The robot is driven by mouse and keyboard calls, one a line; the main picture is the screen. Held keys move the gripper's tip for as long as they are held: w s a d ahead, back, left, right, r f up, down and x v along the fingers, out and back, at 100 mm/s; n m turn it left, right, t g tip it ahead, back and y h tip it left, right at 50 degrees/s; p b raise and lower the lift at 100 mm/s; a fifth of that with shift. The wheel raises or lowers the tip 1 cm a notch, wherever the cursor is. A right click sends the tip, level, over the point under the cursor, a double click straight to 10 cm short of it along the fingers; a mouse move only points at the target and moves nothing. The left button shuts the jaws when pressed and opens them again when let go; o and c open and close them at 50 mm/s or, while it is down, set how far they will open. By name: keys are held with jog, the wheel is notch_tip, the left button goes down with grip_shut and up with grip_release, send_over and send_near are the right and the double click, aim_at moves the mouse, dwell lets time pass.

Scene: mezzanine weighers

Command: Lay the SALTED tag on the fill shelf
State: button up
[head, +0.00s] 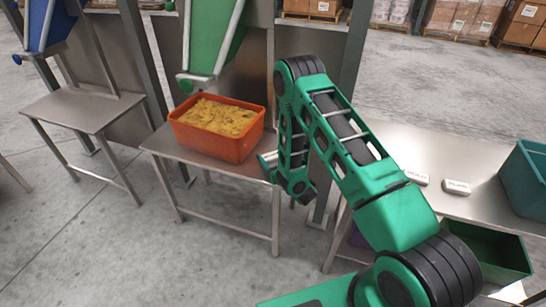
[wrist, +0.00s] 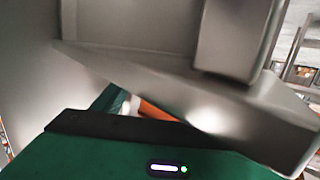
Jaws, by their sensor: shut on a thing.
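My gripper (head: 268,160) is at the right edge of a steel shelf (head: 166,146) under the green chute, low beside the orange crate (head: 244,146). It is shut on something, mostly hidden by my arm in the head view. In the wrist view a small pale piece (wrist: 135,104) shows past the gripper's dark edge; it may be the held tag, but no lettering can be read. Two white tags (head: 416,177) (head: 456,187) lie on the steel bench (head: 430,147) at right; their lettering is too small to read surely.
The orange crate is full of yellow chips and fills much of the shelf. A green chute (head: 208,40) hangs above it. Another steel shelf (head: 85,108) at left is bare. A teal bin (head: 525,180) and a green bin (head: 495,255) stand at right.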

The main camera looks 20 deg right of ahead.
jog(key=o, duration=1.1)
jog(key=shift+c, duration=0.2)
jog(key=shift+r, duration=0.1)
